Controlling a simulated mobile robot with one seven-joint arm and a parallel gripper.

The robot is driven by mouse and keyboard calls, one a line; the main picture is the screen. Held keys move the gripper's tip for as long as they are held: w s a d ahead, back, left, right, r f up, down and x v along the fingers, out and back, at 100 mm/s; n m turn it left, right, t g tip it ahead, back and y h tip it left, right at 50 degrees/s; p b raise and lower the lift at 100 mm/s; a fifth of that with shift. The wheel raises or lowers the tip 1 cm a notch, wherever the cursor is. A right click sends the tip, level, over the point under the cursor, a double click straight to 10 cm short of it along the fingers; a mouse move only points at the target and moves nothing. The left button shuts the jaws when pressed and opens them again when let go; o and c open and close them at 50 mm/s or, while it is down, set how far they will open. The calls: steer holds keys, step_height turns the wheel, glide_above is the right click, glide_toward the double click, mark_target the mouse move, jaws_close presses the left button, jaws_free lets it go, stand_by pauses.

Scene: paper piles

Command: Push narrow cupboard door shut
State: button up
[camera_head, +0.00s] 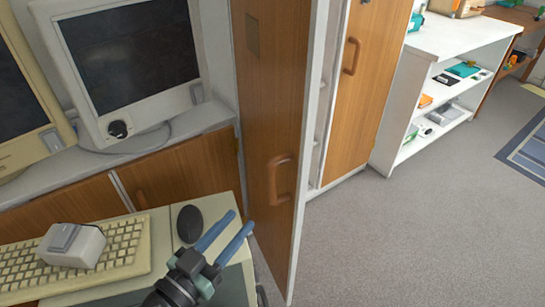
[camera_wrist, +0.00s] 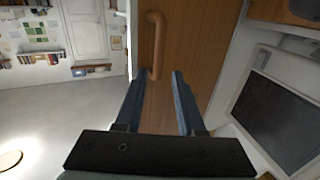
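The narrow cupboard door (camera_head: 270,120) is brown wood with a white edge and stands swung open, jutting out toward me. Its curved wooden handle (camera_head: 281,180) is on the face turned to the left. In the wrist view the door (camera_wrist: 190,50) and its handle (camera_wrist: 156,45) lie straight ahead. My gripper (camera_head: 241,224) is open and empty, with two blue fingers, just left of and below the handle. In the wrist view my gripper (camera_wrist: 163,76) points at the door face, the handle's end showing between the fingertips. I cannot tell whether a finger touches the door.
A second wooden door (camera_head: 365,90) is right of the open one. At left, a desk holds a keyboard (camera_head: 100,258), a dark mouse (camera_head: 189,224) and a grey-white device (camera_head: 72,245). Monitors (camera_head: 130,60) stand behind. White shelves (camera_head: 440,80) stand at right; the grey floor (camera_head: 400,240) is clear.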

mark_target(269, 187)
steer(key=b+x, duration=0.1)
steer(key=x, duration=1.2)
steer(key=shift+s, duration=0.1)
jaws_close()
stand_by(1.0)
